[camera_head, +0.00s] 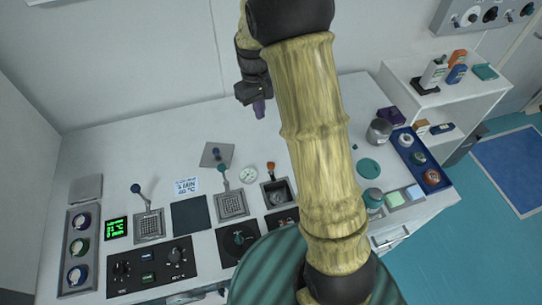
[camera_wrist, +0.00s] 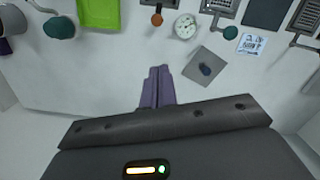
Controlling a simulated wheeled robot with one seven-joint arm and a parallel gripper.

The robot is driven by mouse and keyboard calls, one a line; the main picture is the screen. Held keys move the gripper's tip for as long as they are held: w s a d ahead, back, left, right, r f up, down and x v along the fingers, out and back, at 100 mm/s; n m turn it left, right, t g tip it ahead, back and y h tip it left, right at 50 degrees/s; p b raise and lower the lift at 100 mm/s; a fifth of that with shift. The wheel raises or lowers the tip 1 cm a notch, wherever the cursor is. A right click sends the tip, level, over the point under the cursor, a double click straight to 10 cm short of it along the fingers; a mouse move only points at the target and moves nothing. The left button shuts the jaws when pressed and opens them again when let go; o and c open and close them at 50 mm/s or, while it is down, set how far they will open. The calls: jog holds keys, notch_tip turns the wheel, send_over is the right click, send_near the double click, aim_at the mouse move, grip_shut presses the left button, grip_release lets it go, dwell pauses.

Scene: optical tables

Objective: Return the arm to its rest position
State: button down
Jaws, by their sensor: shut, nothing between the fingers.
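My arm reaches up and over the white table (camera_head: 85,160) in the head view, with a bamboo-like link across the middle. My gripper (camera_head: 259,108) is near the back wall, above the far part of the table. Its purple fingers are together and hold nothing. In the wrist view my gripper (camera_wrist: 158,73) points over the tabletop, with its closed fingers apart from the nearby grey plate and dial. The arm link hides part of the table's middle right.
Levers, a grey plate with a blue knob (camera_wrist: 206,69), a round dial (camera_wrist: 185,26) and a control panel (camera_head: 150,268) stand on the table. A metal pot (camera_head: 378,131) and a blue tray (camera_head: 447,180) are at the right. A white shelf (camera_head: 415,98) stands beyond. The table's back strip is mostly clear.

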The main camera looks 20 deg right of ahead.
dwell(0.4)
jog(key=s+r+m+t, duration=0.1)
jog(key=s+m+t, duration=0.1)
jog(key=s, duration=0.7)
jog(key=s+d+r+m+t, duration=0.1)
jog(key=s+r+m, duration=0.1)
jog(key=s, duration=0.7)
jog(key=shift+d+t, duration=0.2)
jog(key=shift+t, duration=0.2)
jog(key=shift+r, duration=0.1)
jog(key=shift+s, duration=0.1)
